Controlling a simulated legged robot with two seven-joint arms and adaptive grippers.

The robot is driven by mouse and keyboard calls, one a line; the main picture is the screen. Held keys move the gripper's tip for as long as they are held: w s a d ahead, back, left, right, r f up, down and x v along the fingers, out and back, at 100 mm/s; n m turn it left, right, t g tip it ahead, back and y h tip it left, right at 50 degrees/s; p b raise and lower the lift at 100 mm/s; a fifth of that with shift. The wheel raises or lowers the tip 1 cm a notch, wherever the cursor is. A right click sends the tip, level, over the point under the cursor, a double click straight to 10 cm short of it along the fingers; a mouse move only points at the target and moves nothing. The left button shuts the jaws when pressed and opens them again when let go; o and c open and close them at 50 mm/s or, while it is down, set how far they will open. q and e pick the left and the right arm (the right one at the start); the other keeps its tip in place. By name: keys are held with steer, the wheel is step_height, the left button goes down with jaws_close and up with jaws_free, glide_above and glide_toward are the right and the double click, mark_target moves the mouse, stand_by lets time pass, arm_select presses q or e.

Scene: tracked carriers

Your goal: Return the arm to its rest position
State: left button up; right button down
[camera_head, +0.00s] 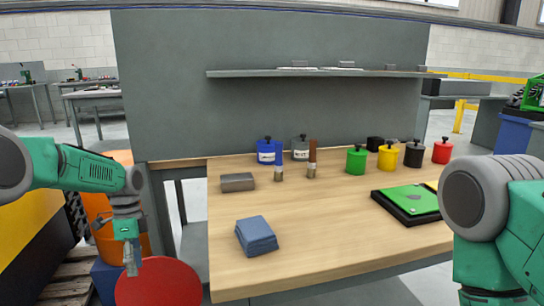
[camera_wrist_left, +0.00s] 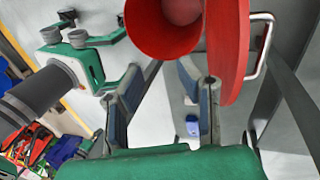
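My left arm (camera_head: 85,172) comes in from the left, beside the workbench, bent downward at the wrist. My left gripper (camera_head: 130,260) hangs low, left of the bench and just above a red round disc (camera_head: 160,285). In the left wrist view, my left gripper (camera_wrist_left: 162,88) has its two fingers spread apart with nothing between them. My right arm (camera_head: 490,215) shows at the right edge, in front of the bench; its gripper is out of view.
An orange bin (camera_head: 105,240) stands behind my left gripper. A shelf (camera_head: 320,73) crosses the back panel.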

arm_select(q)
steer(key=s+d+f+n+t+p, duration=0.1)
steer(key=s+d+f+n+p, duration=0.2)
steer(key=s+f, duration=0.5)
steer(key=s+d+f+n+t+p, duration=0.15)
steer(key=s+d+f+n, duration=0.25)
steer(key=s+d+f, duration=0.45)
steer(key=s+a+r+n+p, duration=0.2)
steer(key=s+r+n, duration=0.1)
steer(key=s, duration=0.8)
steer(key=s+a+r+n+t+p, duration=0.1)
steer(key=s+a+r+n+p, duration=0.1)
steer(key=s, duration=0.9)
step_height(320, 180, up, 3)
steer(key=a+n, duration=0.1)
steer(key=n, duration=0.1)
steer(key=shift+s+a+f+n+y, duration=0.2)
steer(key=shift+s+a+n+y, duration=0.1)
steer(key=shift+s+a+y, duration=0.1)
